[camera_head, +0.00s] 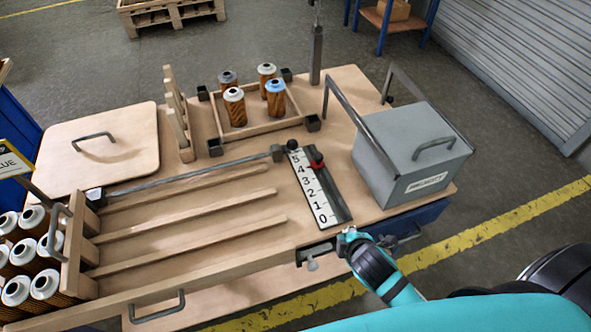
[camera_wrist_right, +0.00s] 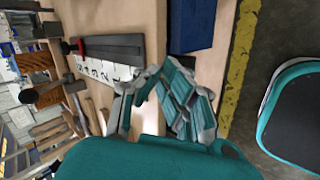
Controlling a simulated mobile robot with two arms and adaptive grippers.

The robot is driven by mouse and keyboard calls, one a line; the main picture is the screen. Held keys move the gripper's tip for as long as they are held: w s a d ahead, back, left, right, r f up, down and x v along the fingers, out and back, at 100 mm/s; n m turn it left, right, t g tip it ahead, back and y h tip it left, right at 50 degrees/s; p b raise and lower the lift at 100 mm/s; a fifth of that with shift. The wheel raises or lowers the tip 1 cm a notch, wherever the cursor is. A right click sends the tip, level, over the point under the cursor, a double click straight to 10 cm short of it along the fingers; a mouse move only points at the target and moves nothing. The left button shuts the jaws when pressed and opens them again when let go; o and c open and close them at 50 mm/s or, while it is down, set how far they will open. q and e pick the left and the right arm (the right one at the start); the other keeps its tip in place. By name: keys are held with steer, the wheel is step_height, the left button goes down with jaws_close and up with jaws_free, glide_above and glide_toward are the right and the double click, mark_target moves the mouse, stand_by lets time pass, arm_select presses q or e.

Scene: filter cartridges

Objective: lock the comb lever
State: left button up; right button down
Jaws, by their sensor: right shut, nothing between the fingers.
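I cannot tell whether the bar is locked. My left gripper is out of view.
A number scale (camera_head: 313,190) with a red slider (camera_head: 317,161) stands between gripper and knob. A grey lidded box (camera_head: 410,150) is at right. A wooden tray (camera_head: 262,129) holds several cartridges behind; more cartridges (camera_head: 30,250) stand at left. An upright wooden comb (camera_head: 178,113) stands at back.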

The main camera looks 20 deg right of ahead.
mark_target(289, 147)
steer(key=w+r+n+t, duration=0.1)
steer(key=r+n, duration=0.1)
steer(key=n, duration=0.1)
steer(key=w+r+n+t, duration=0.1)
steer(key=w+r+n, duration=0.1)
steer(key=n, duration=0.2)
steer(key=w+r+n+t, duration=0.2)
steer(key=n, duration=0.1)
steer(key=shift+a, duration=0.35)
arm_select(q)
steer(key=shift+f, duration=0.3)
arm_select(e)
steer(key=w+a+r+n+t+y, duration=0.1)
steer(key=n, duration=0.4)
steer(key=w+a+r+n+y, duration=0.1)
steer(key=n, duration=0.3)
steer(key=w+a+r+n+t+y, duration=0.1)
steer(key=n+y, duration=0.1)
steer(key=n, duration=0.3)
steer(key=shift+n+t, duration=0.3)
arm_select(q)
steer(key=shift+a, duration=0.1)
